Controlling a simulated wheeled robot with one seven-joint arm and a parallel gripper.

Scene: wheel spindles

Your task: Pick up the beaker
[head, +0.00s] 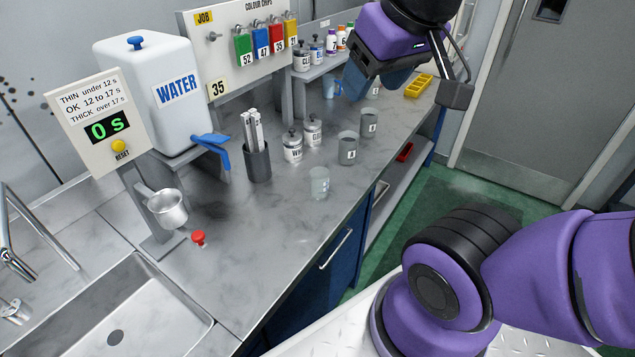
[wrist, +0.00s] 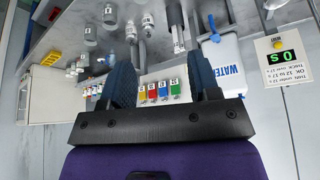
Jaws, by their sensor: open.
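The beaker (head: 319,182) is a small clear vessel standing upright on the grey counter, near its front edge, in the head view. My gripper (head: 365,85) is high at the back right of the counter, well apart from the beaker. In the wrist view my gripper (wrist: 158,75) shows two dark blue fingers spread apart with nothing held between them. I cannot surely pick out the beaker in the wrist view.
Two lidded jars (head: 292,145) and two grey cups (head: 347,148) stand behind the beaker. A dark holder with pale sticks (head: 257,160) is to its left. A water tank (head: 150,95), a small metal cup (head: 167,208) and a sink (head: 140,310) are farther left. Counter in front of the holder is clear.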

